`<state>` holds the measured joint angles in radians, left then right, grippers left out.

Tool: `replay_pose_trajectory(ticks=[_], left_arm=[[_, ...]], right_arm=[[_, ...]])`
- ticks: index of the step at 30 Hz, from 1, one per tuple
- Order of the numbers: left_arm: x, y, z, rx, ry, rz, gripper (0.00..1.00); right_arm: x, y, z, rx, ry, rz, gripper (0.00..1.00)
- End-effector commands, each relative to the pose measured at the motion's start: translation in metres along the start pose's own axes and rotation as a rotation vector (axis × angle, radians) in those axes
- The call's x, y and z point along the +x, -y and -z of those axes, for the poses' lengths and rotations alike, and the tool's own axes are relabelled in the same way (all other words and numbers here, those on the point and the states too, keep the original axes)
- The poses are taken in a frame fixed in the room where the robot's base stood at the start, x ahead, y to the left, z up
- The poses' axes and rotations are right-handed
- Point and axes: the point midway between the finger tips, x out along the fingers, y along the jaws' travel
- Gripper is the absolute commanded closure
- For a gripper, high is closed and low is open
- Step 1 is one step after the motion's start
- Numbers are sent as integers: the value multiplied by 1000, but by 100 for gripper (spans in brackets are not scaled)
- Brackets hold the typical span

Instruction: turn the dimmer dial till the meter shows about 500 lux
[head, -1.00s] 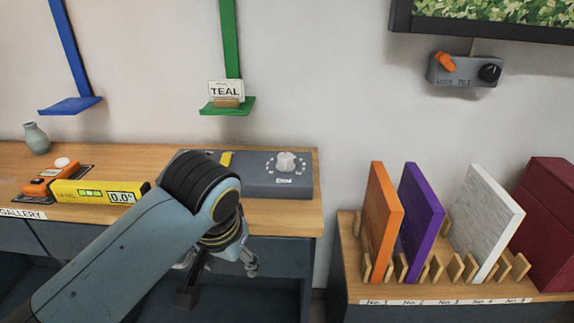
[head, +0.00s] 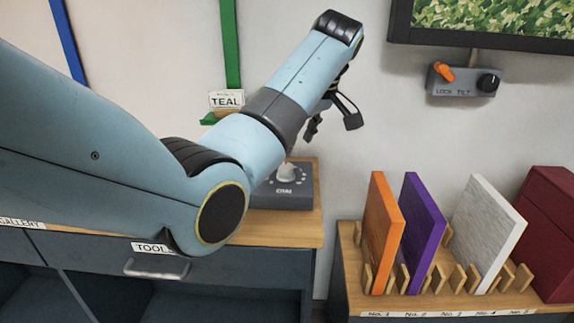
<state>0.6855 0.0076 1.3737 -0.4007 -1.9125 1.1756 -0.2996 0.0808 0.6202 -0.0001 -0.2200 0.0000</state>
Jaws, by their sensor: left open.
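The dimmer dial (head: 286,171) is a pale knob ringed by marks on a dark grey box (head: 283,197) near the right end of the wooden counter. My left arm hides the box's left part. My left gripper (head: 331,128) is open and empty, above and to the right of the dial, apart from it. Its dark fingers hang from the raised wrist. No lux meter shows in the head view now; my arm covers most of the counter's left side. My right gripper is not in view.
A rack (head: 437,262) with orange, purple and white panels stands on the right, beside a dark red box (head: 549,230). A lock and tilt control box (head: 464,80) hangs on the wall under a framed picture (head: 490,22). A green bracket (head: 231,45) holds a TEAL card.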

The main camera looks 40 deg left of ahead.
Motion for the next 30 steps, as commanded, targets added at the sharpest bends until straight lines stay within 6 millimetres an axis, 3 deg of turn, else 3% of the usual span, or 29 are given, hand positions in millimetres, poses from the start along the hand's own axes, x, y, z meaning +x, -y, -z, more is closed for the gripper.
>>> replay_pose_trajectory(ticks=[6, 12, 24, 30], left_arm=[[47, 1, -1, 3, 1, 3, 42], [76, 0, -1, 4, 1, 0, 42], [85, 0, -1, 3, 1, -3, 42], [85, 0, -1, 3, 1, -2, 67]], right_arm=[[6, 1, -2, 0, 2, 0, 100], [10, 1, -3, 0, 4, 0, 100], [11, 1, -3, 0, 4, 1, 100], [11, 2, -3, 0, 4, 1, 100]])
